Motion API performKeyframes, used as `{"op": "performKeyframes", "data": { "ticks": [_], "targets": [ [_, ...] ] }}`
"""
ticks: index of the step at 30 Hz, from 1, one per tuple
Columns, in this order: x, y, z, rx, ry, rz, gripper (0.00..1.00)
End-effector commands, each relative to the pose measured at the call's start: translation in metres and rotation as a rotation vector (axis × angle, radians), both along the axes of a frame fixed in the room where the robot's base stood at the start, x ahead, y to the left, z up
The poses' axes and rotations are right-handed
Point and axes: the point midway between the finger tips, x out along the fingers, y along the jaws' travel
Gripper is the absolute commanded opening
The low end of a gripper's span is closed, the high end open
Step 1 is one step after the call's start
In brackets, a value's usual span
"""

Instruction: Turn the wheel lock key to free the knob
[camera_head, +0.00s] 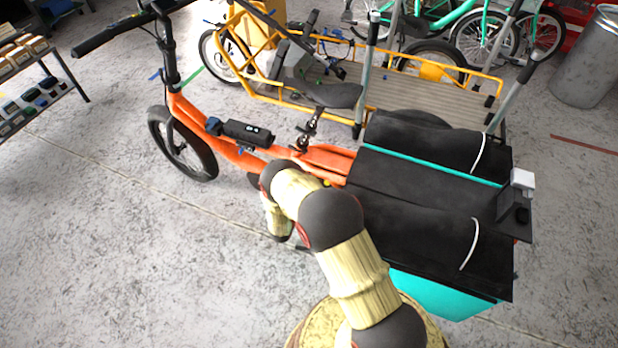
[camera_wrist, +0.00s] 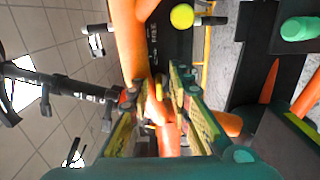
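The orange cargo bike (camera_head: 315,157) stands with its front wheel at the left and its black and teal cargo bags at the right. My arm reaches to the side of its frame and hides my gripper in the head view. In the wrist view my gripper (camera_wrist: 158,92) points at the orange frame (camera_wrist: 128,45), its two fingers apart with orange parts showing between them. A small yellow piece shows between the fingers, too small to identify. A round yellow knob (camera_wrist: 182,16) is beyond the fingertips. I cannot make out the lock key with certainty.
A yellow cargo bike (camera_head: 420,80) stands close behind. A shelf (camera_head: 30,70) is at the left and a metal bin (camera_head: 590,65) at the back right. A teal rounded part (camera_wrist: 300,28) is at the wrist view's right. The floor at the front left is clear.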

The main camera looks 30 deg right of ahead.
Motion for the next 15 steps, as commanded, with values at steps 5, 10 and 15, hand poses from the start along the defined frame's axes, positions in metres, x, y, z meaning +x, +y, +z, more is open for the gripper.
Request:
{"op": "performKeyframes", "data": {
  "ticks": [5,10,15],
  "targets": [
    [0.000,0.000,0.001,-0.001,-0.001,0.001,0.24],
    [0.000,0.001,0.001,-0.001,-0.001,0.001,0.24],
    [-0.009,0.015,0.000,-0.001,0.001,0.004,0.24]
  ]
}}
